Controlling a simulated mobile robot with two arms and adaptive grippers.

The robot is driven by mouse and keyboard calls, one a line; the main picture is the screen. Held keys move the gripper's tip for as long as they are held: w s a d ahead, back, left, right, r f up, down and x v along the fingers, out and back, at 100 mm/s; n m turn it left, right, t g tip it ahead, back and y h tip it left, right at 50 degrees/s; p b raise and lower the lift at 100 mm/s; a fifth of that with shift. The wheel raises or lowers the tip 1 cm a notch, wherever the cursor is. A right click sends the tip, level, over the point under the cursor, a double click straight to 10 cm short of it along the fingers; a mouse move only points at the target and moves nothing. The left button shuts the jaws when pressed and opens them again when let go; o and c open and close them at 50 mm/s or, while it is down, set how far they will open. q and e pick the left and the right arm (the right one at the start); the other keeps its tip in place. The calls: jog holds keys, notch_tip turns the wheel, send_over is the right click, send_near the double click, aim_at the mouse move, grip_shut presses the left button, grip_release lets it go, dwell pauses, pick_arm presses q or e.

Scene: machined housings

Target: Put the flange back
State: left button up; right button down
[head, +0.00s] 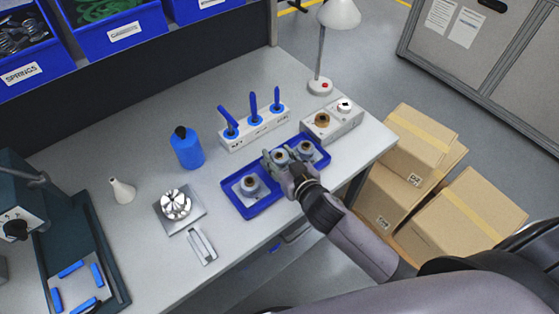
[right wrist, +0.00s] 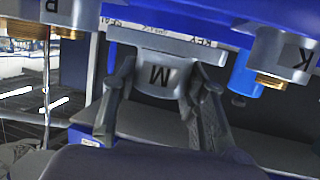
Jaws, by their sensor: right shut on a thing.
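Three grey flanged parts are in the blue tray (head: 238,210): a left one (head: 249,185), a middle one and a right one (head: 306,148). My right gripper (head: 279,157) is at the middle one. In the right wrist view the gripper's fingers (right wrist: 160,80) close on both sides of the grey flange marked M (right wrist: 160,70). I cannot tell whether it rests on the tray or is slightly raised. A part marked R (right wrist: 55,12) and one marked K (right wrist: 292,48), both with brass ends, flank it. My left gripper is out of view.
A white block (head: 338,122) holds a brass ring and a white piece. Behind the tray stand a white rack (head: 254,130) with blue-handled tools and a blue bottle (head: 187,148). A chuck fixture (head: 176,204) is at left. The bench front is mostly clear.

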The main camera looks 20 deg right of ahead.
notch_tip(320, 180, down, 2)
jog(key=shift+f, duration=0.1)
